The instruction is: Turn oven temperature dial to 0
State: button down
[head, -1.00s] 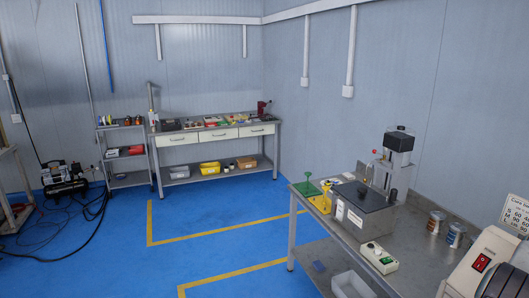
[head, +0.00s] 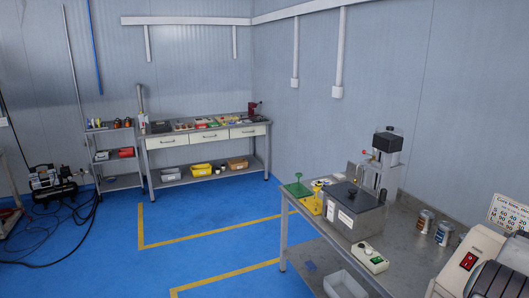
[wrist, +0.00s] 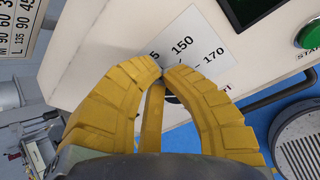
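In the wrist view, a cream panel (wrist: 110,28) carries a white scale plate (wrist: 197,45) with the marks 150 and 170 readable. My gripper (wrist: 162,72) has yellow ribbed fingers in front of this plate, with their tips nearly together. A dark round part (wrist: 170,98), possibly the dial, shows in the gap between the fingers. The fingers hide most of it, so I cannot tell its setting or whether they touch it. A yellow bar (wrist: 152,118) stands between the fingers. My gripper does not show in the head view.
A green START button (wrist: 308,36) and a dark window edge (wrist: 250,10) are near the fingers. A cure chart (head: 510,213) stands beside a cream machine with a red switch (head: 468,260). Two cans (head: 424,220) and a grey box (head: 354,212) share the bench.

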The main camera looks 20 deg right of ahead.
jog(key=a+r+b, duration=0.2)
jog(key=shift+a, duration=0.4)
jog(key=shift+b+v, duration=0.65)
jog(key=shift+v, duration=0.55)
jog(key=c, duration=2)
grip_release()
jog(key=shift+w+a+f, duration=0.1)
jog(key=shift+w+a, duration=0.05)
jog(key=shift+a, duration=0.05)
grip_shut()
jog(key=shift+s+d+f+p, duration=0.3)
jog(key=shift+s+f+p, duration=0.1)
jog(key=shift+f+p, duration=0.2)
jog(key=shift+s+d+f+p, duration=0.3)
jog(key=shift+s+f+p, duration=0.1)
jog(key=shift+f+p, duration=0.25)
jog(key=shift+s+d+f+p, duration=0.3)
jog(key=shift+s+f+p, duration=0.1)
jog(key=shift+f+p, duration=0.2)
jog(key=shift+d+f, duration=0.5)
jog(key=shift+d, duration=0.35)
jog(key=shift+d+f, duration=0.1)
